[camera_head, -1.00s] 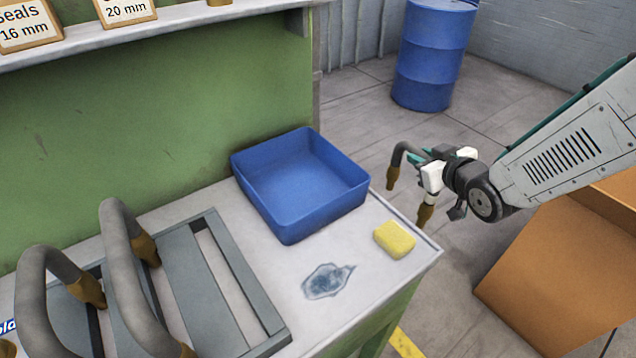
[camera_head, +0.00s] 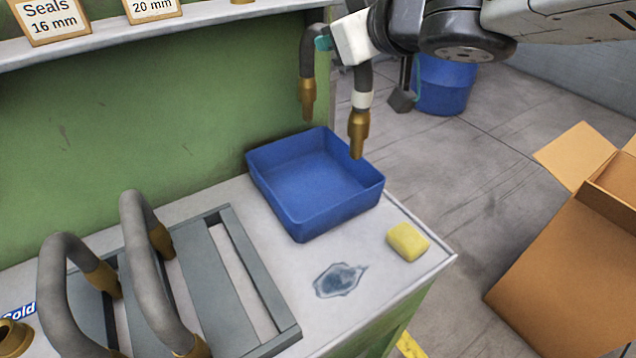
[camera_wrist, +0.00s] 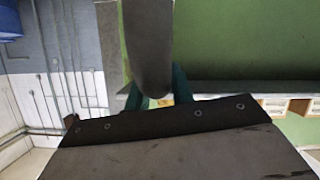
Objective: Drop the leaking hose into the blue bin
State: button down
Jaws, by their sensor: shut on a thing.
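The leaking hose (camera_head: 361,98) is a grey bent tube with brass ends, one leg with a white band. My gripper (camera_head: 322,42) is shut on it near its upper bend, and both brass ends hang down. In the head view the hose appears above the back part of the blue bin (camera_head: 335,212); it is not touching the bin. The bin is open and looks empty on the bench. In the wrist view the grey hose (camera_wrist: 149,45) lies between teal fingertips. The top of the hose is partly hidden by my wrist.
Two grey hoses with brass ends (camera_head: 150,275) stand on a slatted rack (camera_head: 262,300) at left. A yellow sponge (camera_head: 407,242) and a puddle (camera_head: 339,281) are in front of the bin. A cardboard box (camera_head: 560,265) and blue drum (camera_head: 441,88) stand right. A shelf (camera_head: 215,12) runs behind.

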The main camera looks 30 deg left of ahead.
aim_at(355, 121)
notch_tip(355, 121, down, 12)
jog(key=s+a, duration=0.1)
jog(key=shift+s+f, duration=0.15)
jog(key=shift+f, duration=0.1)
dwell(1.0)
jog(key=c, duration=1.1)
grip_release()
jog(key=shift+v, duration=3.9)
